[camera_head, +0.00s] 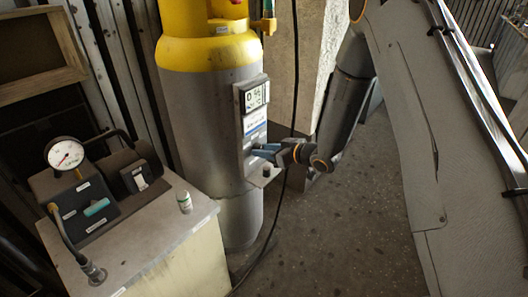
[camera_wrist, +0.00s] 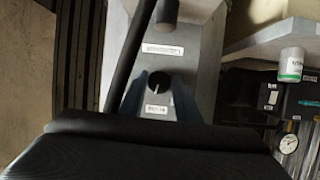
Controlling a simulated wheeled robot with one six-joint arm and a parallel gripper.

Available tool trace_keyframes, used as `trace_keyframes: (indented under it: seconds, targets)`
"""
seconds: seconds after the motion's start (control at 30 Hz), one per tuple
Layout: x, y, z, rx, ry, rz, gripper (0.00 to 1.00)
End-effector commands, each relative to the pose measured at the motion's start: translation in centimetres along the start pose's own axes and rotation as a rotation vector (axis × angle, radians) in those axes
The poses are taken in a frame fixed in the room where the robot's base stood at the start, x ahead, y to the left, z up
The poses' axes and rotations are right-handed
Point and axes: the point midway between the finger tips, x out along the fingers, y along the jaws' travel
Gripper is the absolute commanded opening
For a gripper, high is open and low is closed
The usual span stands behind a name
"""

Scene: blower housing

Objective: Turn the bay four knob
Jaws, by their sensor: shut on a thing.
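A small round black knob (camera_wrist: 159,83) with a light pointer line sits on a pale grey panel (camera_wrist: 201,62), between two white labels whose text I cannot read. My gripper's blue fingers (camera_wrist: 160,90) stand on both sides of the knob and are shut on it. In the head view my gripper (camera_head: 262,152) reaches from the right to the lower part of the panel (camera_head: 242,135) on the grey and yellow cylinder (camera_head: 200,100). There the fingers hide the knob. I cannot read a bay number.
A dark cylindrical part (camera_wrist: 167,11) sticks out near the fingers. A bench (camera_head: 150,250) at the left holds a dial gauge (camera_head: 65,154), a dark box and a small white bottle (camera_head: 184,202). A black cable (camera_head: 280,195) hangs behind my gripper. Open floor (camera_head: 350,240) lies right.

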Motion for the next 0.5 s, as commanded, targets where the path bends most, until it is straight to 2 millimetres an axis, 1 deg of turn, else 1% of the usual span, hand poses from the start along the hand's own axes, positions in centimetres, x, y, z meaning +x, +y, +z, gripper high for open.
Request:
trace_keyframes:
  seconds: [0.5]
  targets:
    - [0.28, -0.31, 0.29, -0.429, 0.031, 0.172, 0.08]
